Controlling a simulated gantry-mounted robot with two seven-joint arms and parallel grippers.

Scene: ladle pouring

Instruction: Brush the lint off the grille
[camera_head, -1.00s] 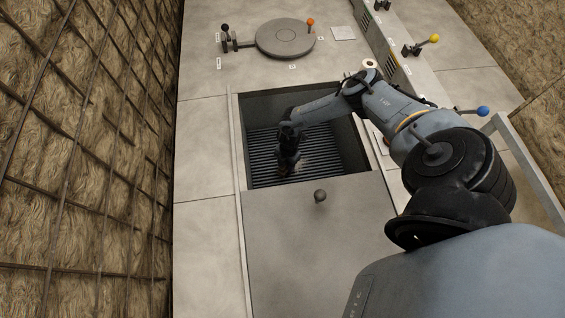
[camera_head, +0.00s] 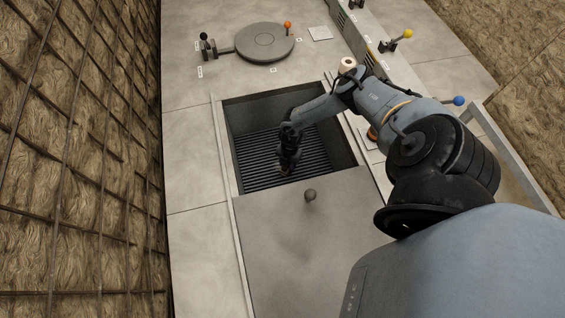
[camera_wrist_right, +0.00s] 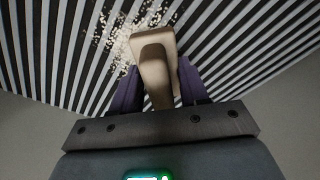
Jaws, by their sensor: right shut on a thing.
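The grille (camera_head: 258,160) of dark parallel bars lies at the bottom of a square recess. In the right wrist view the grille (camera_wrist_right: 232,45) fills the upper part. Pale crumb-like lint (camera_wrist_right: 128,38) lies scattered over its bars, just beyond and left of the brush. My right gripper (camera_head: 284,170) reaches down into the recess over the grille. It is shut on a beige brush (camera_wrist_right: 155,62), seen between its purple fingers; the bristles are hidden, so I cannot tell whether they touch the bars. My left gripper is not in view.
A round hatch (camera_head: 264,41) and lever switches stand behind. A wire mesh wall (camera_head: 80,150) rises at left.

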